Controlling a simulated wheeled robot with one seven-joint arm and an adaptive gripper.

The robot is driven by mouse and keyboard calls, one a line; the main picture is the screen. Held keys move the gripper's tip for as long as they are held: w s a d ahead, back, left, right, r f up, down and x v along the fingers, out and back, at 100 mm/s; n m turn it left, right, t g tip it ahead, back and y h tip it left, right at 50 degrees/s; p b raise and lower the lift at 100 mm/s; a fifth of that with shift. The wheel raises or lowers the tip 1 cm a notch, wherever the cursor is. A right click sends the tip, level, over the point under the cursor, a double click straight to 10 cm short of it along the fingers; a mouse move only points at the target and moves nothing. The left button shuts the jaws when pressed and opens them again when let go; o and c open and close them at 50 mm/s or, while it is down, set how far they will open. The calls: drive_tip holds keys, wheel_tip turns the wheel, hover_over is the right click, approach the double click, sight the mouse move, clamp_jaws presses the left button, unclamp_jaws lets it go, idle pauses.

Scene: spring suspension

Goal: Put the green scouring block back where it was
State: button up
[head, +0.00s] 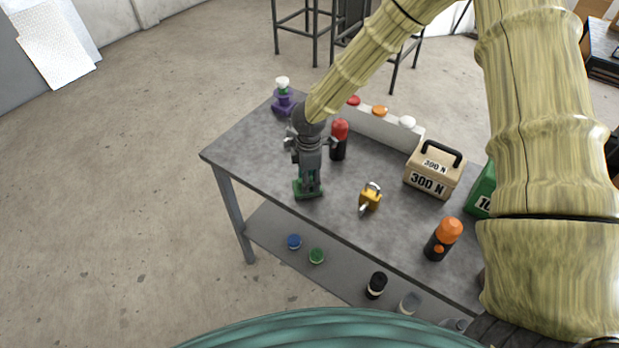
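The green scouring block (299,193) is near the front left edge of the grey table (255,148). It looks low at the table surface, but I cannot tell if it touches. My gripper (309,184) points down right over the block, with its fingertips at the block and partly covering it. The fingers are small here, and I cannot tell whether they are closed on the block or only around it.
A yellow padlock-like item (370,197) is just right of my gripper. A red-capped bottle (339,139) stands close behind. A purple item (284,98), a grey rack (388,130), a beige 300 N weight (434,171) and an orange-topped bottle (443,240) surround it. The table's left end is clear.

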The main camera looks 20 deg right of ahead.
drive_tip(key=shift+r, duration=0.15)
wheel_tip(320, 180, up, 12)
drive_tip(key=b, duration=0.2)
drive_tip(key=shift+b, duration=0.4)
idle(0.6)
